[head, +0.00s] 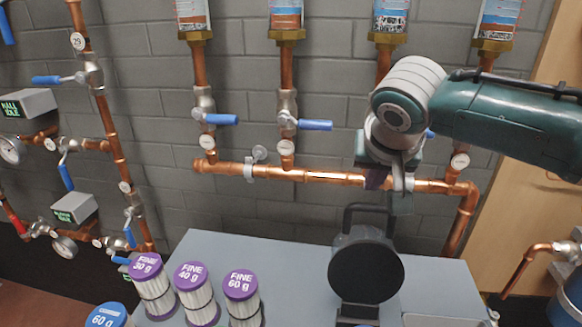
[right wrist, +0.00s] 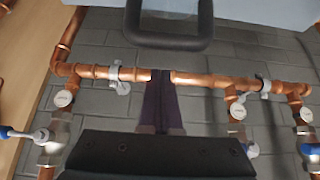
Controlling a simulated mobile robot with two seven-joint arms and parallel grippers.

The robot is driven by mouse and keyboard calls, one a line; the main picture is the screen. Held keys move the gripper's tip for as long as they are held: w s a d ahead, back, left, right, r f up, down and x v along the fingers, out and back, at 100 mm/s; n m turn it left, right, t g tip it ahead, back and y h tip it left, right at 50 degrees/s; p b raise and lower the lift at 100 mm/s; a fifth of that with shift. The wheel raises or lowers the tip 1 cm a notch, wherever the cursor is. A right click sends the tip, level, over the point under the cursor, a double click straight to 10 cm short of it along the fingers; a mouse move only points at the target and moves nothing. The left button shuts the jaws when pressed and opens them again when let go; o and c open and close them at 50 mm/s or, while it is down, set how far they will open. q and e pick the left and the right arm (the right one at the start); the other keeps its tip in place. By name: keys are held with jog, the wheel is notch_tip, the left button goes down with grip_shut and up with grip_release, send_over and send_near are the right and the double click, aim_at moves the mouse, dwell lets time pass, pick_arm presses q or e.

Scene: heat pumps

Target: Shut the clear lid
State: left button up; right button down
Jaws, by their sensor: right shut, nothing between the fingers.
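A black device (head: 366,272) with a round dark disc facing me stands on the grey table. A black loop handle (head: 367,208) rises behind the disc. The loop also shows at the top of the right wrist view (right wrist: 168,42). I cannot make out a clear lid panel for certain. My left gripper is not in view.
Purple-capped filter cartridges (head: 242,296) stand at the table's front left, with a blue-capped one (head: 106,316) lower left. A copper pipe (head: 325,176) with blue-handled valves runs along the grey block wall behind my gripper. The table (head: 300,260) is clear between cartridges and device.

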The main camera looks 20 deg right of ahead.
aim_at(369, 227)
jog(key=shift+s+a+p, duration=0.3)
jog(key=shift+s+p, duration=0.2)
jog(key=shift+p, duration=0.05)
jog(key=shift+s+a+p, duration=0.3)
jog(key=shift+s+p, duration=0.2)
jog(key=shift+p, duration=0.05)
jog(key=shift+s+a+f, duration=0.1)
jog(key=shift+s+a, duration=0.25)
jog(key=shift+s, duration=0.2)
